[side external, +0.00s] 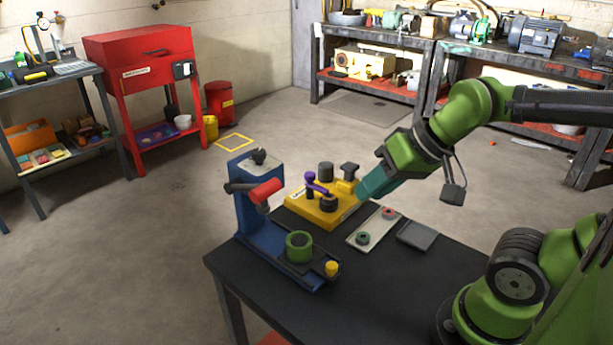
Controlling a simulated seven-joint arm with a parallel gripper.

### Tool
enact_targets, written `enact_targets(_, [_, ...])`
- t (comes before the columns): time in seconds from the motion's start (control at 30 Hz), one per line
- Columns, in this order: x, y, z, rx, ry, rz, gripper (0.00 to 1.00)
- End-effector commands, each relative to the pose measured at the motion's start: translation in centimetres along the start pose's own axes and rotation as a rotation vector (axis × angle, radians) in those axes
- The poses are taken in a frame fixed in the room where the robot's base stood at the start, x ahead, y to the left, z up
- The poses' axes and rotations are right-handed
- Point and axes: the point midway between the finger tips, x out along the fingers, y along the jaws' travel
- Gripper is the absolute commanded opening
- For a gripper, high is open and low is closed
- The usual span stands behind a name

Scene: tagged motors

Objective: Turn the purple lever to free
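The purple lever (316,186) stands on the yellow base (322,219) on the dark table. It has a raised purple knob at its left end, and its arm slants toward a dark round post (328,203). The lettering on the base's label is too small to read. My gripper (366,189) has a teal body and points down and left at the right edge of the yellow base. It appears apart from the lever, to its right. Its fingertips are too small and hidden to show whether it is open or shut.
A blue fixture (257,238) with a red-ended handle (264,191) and a green ring (299,246) stands left of the yellow base. A pale plate (375,229) with red and green buttons and a grey pad (417,235) lie to the right. The table's front (300,310) is clear.

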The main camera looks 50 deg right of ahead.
Motion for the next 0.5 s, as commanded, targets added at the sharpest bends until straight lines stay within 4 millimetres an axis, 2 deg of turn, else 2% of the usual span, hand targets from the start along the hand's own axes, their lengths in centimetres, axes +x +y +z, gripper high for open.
enact_targets(0.03, [0.7, 0.2, -0.4, 0.015, -0.026, 0.013, 0.34])
enact_targets(0.07, [0.9, 0.3, -1.0, 0.024, -0.036, 0.019, 0.38])
enact_targets(0.2, [2.3, 0.6, -5.5, 0.072, -0.096, 0.063, 0.59])
enact_targets(0.37, [4.3, 1.7, -11.6, 0.106, -0.179, 0.131, 0.59])
enact_targets(0.5, [6.5, 3.5, -16.7, 0.120, -0.252, 0.203, 0.59])
